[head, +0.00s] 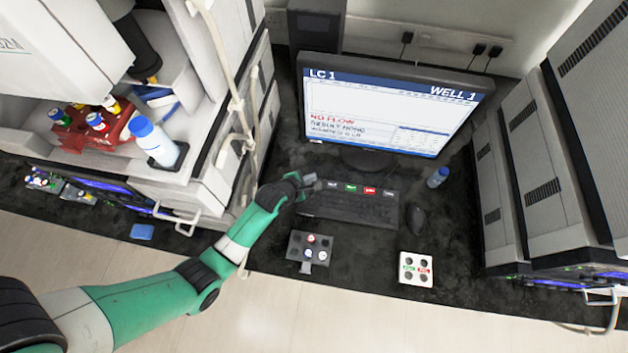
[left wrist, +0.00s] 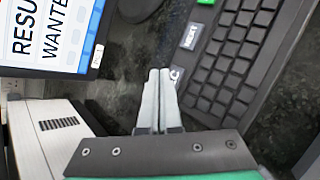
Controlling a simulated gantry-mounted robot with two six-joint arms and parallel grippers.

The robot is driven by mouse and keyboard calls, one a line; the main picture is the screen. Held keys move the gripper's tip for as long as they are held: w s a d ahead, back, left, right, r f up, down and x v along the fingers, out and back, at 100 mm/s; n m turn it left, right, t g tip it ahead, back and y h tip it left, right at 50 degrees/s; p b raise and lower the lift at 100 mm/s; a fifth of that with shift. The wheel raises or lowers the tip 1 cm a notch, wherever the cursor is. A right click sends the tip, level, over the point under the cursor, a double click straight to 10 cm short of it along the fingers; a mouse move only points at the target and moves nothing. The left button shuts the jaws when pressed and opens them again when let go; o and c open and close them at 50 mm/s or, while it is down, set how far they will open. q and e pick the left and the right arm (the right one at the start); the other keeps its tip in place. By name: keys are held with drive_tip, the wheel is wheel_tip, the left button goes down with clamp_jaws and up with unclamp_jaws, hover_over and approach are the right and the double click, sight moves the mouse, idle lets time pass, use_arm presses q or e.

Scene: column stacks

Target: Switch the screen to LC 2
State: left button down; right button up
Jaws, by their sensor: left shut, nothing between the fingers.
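The monitor (head: 385,112) stands at the back of the dark bench, its screen reading "LC 1", "WELL 1" and "NO FLOW" in red. The black keyboard (head: 350,207) lies in front of it, with labelled white, green and red keys along its far edge. In the left wrist view the keyboard (left wrist: 238,65) shows a key labelled "NEXT" (left wrist: 190,36) and a pale key (left wrist: 177,73) partly hidden by a finger. My left gripper (head: 311,183) is shut and empty at the keyboard's far left corner; its fingertips (left wrist: 159,74) are beside the pale key. I cannot tell if they touch.
A mouse (head: 416,219) and blue-capped vial (head: 438,177) are right of the keyboard. Instrument stacks flank the bench, with a red vial rack (head: 92,138) in the left one.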

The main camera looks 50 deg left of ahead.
idle(0.8)
use_arm(q)
drive_tip(key=shift+f+b, duration=0.3)
drive_tip(key=shift+f, duration=0.15)
drive_tip(key=shift+f+b, duration=0.35)
drive_tip(key=shift+f, duration=0.05)
idle(0.4)
idle(0.4)
drive_tip(key=shift+r+p, duration=0.85)
wheel_tip(320, 180, up, 5)
drive_tip(key=p, duration=0.5)
drive_tip(key=shift+d, duration=0.1)
idle(1.5)
